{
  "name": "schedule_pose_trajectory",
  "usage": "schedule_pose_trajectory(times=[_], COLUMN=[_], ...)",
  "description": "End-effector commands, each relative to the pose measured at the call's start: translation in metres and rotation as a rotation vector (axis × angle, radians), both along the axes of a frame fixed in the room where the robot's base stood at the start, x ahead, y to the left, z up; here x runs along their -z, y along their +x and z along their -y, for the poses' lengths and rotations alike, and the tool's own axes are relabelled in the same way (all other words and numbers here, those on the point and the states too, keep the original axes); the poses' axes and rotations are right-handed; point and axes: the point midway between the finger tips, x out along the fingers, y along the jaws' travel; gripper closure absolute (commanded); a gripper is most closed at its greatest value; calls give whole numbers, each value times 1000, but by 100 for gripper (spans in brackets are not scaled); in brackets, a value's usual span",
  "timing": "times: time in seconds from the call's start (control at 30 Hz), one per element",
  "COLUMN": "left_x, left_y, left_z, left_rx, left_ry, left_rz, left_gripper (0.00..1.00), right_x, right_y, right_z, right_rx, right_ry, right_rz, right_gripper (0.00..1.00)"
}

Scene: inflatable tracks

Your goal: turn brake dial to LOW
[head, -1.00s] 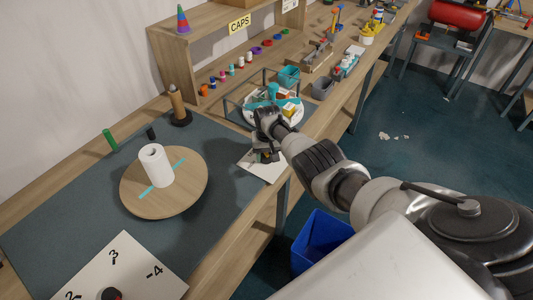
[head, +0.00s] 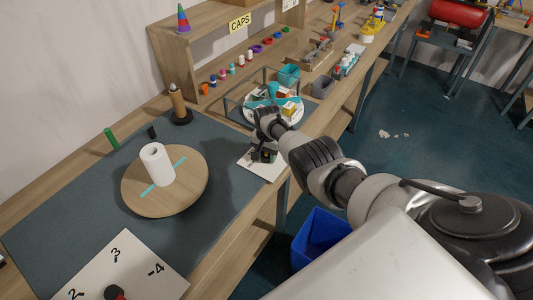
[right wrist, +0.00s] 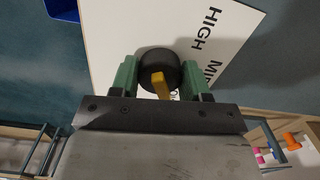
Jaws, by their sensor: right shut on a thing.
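The brake dial (right wrist: 158,68) is a round black knob with a yellow pointer (right wrist: 161,86), on a white card (right wrist: 108,45). In the right wrist view the card reads HIGH and a partly cut-off MI.. word; no LOW label shows. The yellow pointer points down in that view, toward the gripper's palm. My right gripper (right wrist: 158,76) is shut on the dial, with a green finger on each side. In the head view the right gripper (head: 264,152) is over the card (head: 250,163) at the bench's front edge and mostly hides the dial. My left gripper is not in view.
A round wooden turntable (head: 190,197) with a white roll (head: 157,165) stands left of the gripper. A numbered card (head: 135,262) with a knob (head: 115,292) lies nearer. A tray (head: 293,116) of parts sits just behind the gripper. A blue bin (head: 319,238) stands below the bench.

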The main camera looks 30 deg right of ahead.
Motion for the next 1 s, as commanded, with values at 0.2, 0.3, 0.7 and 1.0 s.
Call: schedule_pose_trajectory(times=[0.2,0.3,0.7,1.0], left_x=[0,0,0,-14], left_y=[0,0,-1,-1], left_z=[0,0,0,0], left_rx=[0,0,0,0], left_ry=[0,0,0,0], left_rz=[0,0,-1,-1], left_gripper=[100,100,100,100], right_x=[-1,-1,0,-19], right_y=[1,1,0,0], right_z=[0,0,0,1], right_rx=[8,8,6,5], right_ry=[1,1,1,0], right_rz=[3,3,1,2], right_gripper=[78,78,28,28])
